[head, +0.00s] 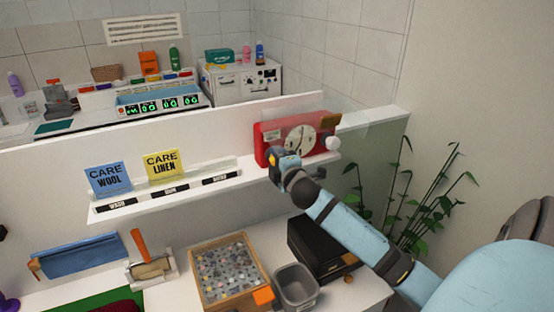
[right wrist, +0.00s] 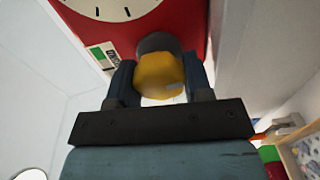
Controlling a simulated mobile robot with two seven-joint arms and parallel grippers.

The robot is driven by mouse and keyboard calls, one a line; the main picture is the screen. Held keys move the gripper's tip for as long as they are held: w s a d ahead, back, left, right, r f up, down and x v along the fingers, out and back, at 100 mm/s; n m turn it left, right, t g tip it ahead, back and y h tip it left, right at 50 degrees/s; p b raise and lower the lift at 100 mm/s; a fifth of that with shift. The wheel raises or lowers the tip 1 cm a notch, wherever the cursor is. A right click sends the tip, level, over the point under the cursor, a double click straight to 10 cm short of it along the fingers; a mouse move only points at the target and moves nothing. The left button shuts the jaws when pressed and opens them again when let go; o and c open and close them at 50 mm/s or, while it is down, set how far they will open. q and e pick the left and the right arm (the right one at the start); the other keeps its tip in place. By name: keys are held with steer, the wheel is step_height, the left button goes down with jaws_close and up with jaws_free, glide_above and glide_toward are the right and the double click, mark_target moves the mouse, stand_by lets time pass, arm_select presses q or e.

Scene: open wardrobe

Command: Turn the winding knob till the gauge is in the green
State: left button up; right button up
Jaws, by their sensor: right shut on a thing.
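A red timer box (head: 268,130) with a round white dial (head: 300,139) stands on the white shelf at the right. In the right wrist view the red box (right wrist: 190,15) fills the top. A yellow winding knob (right wrist: 159,75) with a dark collar sticks out of it below the dial. My right gripper (right wrist: 162,84) is shut on this knob, one finger on each side. My left gripper is not in view.
A white round part (head: 333,143) juts from the box's right side. Blue and yellow care cards (head: 162,165) stand left on the shelf. Below are a tray of small pieces (head: 263,262), a grey bin (head: 296,286) and a black box (head: 306,246). A plant (head: 405,205) stands right.

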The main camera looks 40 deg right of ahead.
steer(key=m+p, duration=0.1)
steer(key=m, duration=0.3)
steer(key=shift+r+m, duration=0.15)
steer(key=shift+m, duration=0.15)
steer(key=m+p, duration=0.1)
steer(key=m, duration=0.3)
steer(key=shift+m, duration=0.3)
steer(key=m, duration=0.2)
steer(key=shift+m, duration=0.4)
steer(key=m, duration=0.3)
steer(key=shift+d+m, duration=0.1)
steer(key=shift+m, duration=0.2)
steer(key=m, duration=0.4)
steer(key=shift+m, duration=0.8)
